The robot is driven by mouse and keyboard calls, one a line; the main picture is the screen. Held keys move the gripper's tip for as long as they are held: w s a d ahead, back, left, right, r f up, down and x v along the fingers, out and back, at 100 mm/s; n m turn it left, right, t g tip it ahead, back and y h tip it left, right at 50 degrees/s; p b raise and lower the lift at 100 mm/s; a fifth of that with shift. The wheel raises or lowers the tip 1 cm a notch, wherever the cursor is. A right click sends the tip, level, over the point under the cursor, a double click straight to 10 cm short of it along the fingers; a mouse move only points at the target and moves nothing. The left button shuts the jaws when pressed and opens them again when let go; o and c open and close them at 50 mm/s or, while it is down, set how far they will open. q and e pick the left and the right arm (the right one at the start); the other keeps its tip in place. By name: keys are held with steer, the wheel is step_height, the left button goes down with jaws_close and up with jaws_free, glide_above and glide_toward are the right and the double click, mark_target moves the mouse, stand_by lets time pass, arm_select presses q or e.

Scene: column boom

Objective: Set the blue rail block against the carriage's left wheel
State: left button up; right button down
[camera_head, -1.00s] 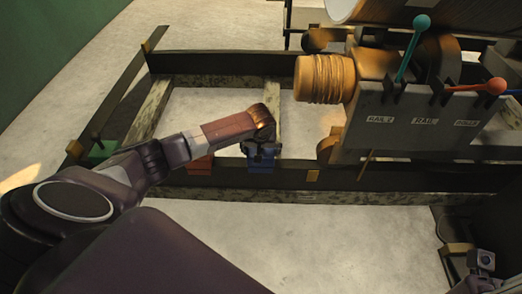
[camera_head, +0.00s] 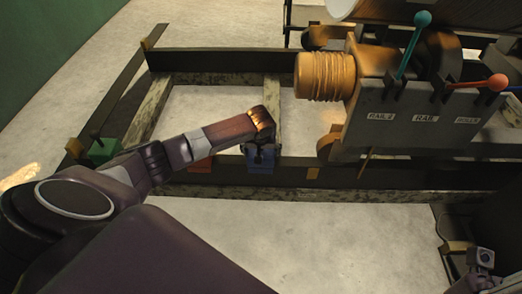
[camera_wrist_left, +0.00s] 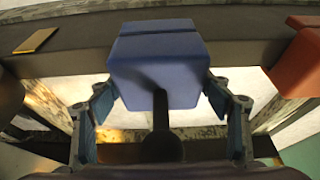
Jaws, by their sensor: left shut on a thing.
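The blue rail block (camera_head: 260,166) is at the dark front rail (camera_head: 400,178), left of the carriage (camera_head: 385,115). In the left wrist view the block (camera_wrist_left: 160,65) has a dark stem with a knob pointing toward the camera. My left gripper (camera_head: 262,152) is shut on the block, and its fingertips (camera_wrist_left: 160,92) press on both sides of it. I cannot tell whether the block rests on the rail. The carriage's brown left wheel (camera_head: 330,147) is to the right, with a clear gap between it and the block.
A red block (camera_head: 200,165) sits on the rail to the left, partly behind my arm. A green block (camera_head: 103,150) is farther left. An ochre tab (camera_head: 312,173) is on the rail between block and wheel. Teal (camera_head: 422,22) and red (camera_head: 496,84) knobbed levers rise from the carriage.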

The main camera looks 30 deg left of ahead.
arm_select(q)
steer(key=shift+w, duration=0.1)
stand_by(0.3)
steer(key=o, duration=2)
steer(key=shift+r, duration=0.1)
steer(key=shift+o, duration=0.8)
steer(key=shift+s+f, duration=0.2)
steer(key=shift+f, duration=0.05)
steer(key=v, duration=1.2)
steer(key=shift+r, duration=0.15)
steer(key=shift+w, duration=0.15)
